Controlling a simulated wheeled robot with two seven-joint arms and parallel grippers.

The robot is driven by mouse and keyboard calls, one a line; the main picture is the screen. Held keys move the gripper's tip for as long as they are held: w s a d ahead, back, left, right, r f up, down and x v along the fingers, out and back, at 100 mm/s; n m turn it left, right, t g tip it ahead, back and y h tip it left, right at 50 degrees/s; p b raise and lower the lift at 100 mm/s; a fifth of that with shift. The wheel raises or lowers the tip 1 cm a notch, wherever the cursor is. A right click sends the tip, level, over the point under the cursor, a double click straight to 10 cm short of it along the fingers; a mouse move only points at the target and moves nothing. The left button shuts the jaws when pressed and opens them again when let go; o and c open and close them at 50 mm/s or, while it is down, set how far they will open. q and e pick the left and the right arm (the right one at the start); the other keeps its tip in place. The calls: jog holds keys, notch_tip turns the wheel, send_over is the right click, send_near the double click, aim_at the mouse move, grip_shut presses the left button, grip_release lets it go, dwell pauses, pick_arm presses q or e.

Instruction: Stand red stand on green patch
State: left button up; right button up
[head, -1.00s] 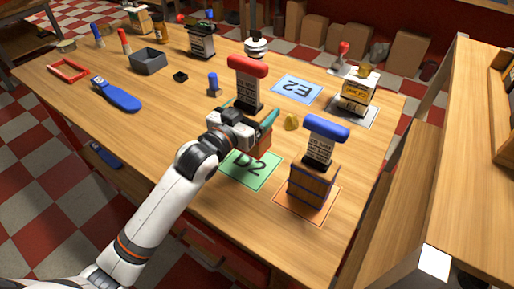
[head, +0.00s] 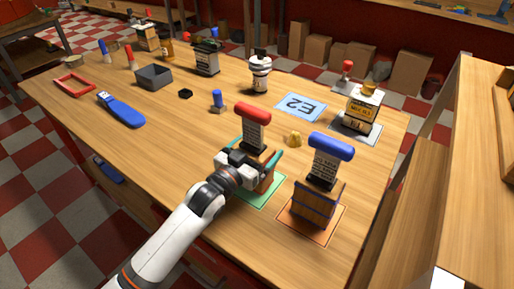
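The red stand (head: 254,116) has a red bar on top, a dark and white sign panel and a wooden base. It is upright at the middle of the table. My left gripper (head: 254,160) has its teal fingers on either side of the stand and appears shut on it. The green patch (head: 266,198) lies beneath the stand's base, partly covered by the stand and my gripper. I cannot tell whether the base touches the patch. My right gripper is out of view.
A blue-topped stand (head: 329,147) stands close by on an orange patch (head: 297,226). A small yellow piece (head: 295,139) lies behind it. The blue E2 patch (head: 301,107) is bare. A yellow-labelled stand (head: 361,110) is at the right on a grey patch.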

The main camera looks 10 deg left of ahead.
pick_arm(q)
jog(key=shift+r, duration=0.1)
jog(key=shift+s, duration=0.15)
jog(key=v, duration=1.1)
jog(key=shift+s+a, duration=0.2)
jog(key=shift+s, duration=0.1)
jog(key=shift+s, duration=0.1)
